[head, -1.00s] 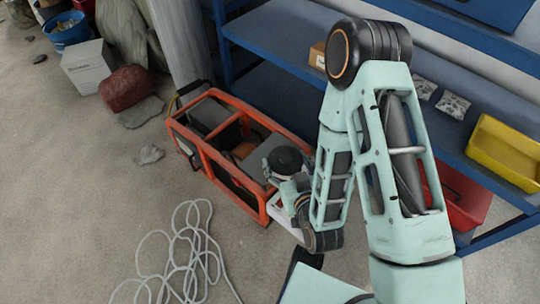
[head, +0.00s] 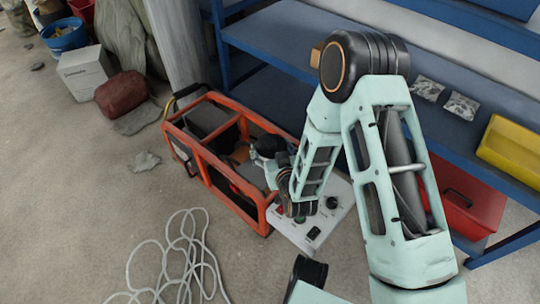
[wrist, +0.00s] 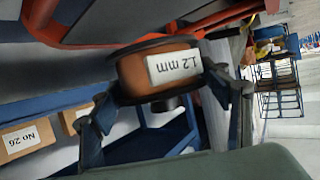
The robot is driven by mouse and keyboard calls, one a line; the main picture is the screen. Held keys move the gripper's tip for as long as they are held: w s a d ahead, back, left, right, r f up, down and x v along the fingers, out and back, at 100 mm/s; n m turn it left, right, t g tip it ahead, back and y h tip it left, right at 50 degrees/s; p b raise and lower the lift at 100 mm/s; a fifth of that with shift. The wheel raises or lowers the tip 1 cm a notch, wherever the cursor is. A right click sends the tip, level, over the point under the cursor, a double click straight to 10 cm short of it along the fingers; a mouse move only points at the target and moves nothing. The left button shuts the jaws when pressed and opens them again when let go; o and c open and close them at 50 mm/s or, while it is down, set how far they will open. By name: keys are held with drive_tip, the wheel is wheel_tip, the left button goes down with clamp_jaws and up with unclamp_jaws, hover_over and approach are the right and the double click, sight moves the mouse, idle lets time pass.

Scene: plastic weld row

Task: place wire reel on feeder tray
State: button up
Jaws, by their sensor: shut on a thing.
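The wire reel (wrist: 183,69) shows in the wrist view as a copper-brown winding between dark flanges, with a white "1.2 mm" label upside down in the picture. My gripper (wrist: 160,102) is shut on it, one finger at each side. In the head view my arm's end reaches over the orange-framed machine (head: 200,153); my fingers are hidden behind my own wrist there. A brown patch inside the frame may be the reel, but I cannot tell. I cannot clearly make out the feeder tray in either view.
A white panel with knobs (head: 333,187) adjoins the machine's right end. A blue shelf (head: 285,50) stands behind, with a yellow bin (head: 512,152) and a red bin (head: 462,195). Loose white cable (head: 170,262) lies on the floor in front.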

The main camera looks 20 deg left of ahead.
sight(271, 154)
drive_tip(key=shift+w+a+f, duration=0.4)
drive_tip(key=shift+w+f, duration=0.05)
drive_tip(key=shift+f, duration=0.05)
drive_tip(key=shift+w+a+f+b, duration=0.1)
drive_tip(key=shift+f+b, duration=0.65)
drive_tip(key=shift+f, duration=0.8)
drive_tip(key=shift+f, duration=0.1)
drive_tip(key=o, duration=1.6)
drive_tip(key=shift+f, duration=0.2)
drive_tip(key=o, duration=0.5)
drive_tip(key=shift+c, duration=0.2)
drive_tip(key=shift+r, duration=0.2)
drive_tip(key=shift+s+d+r, duration=0.15)
drive_tip(key=shift+s+d, duration=0.15)
drive_tip(key=shift+s, duration=0.05)
drive_tip(key=p+v, duration=0.2)
drive_tip(key=v, duration=0.9)
drive_tip(key=shift+p, duration=0.4)
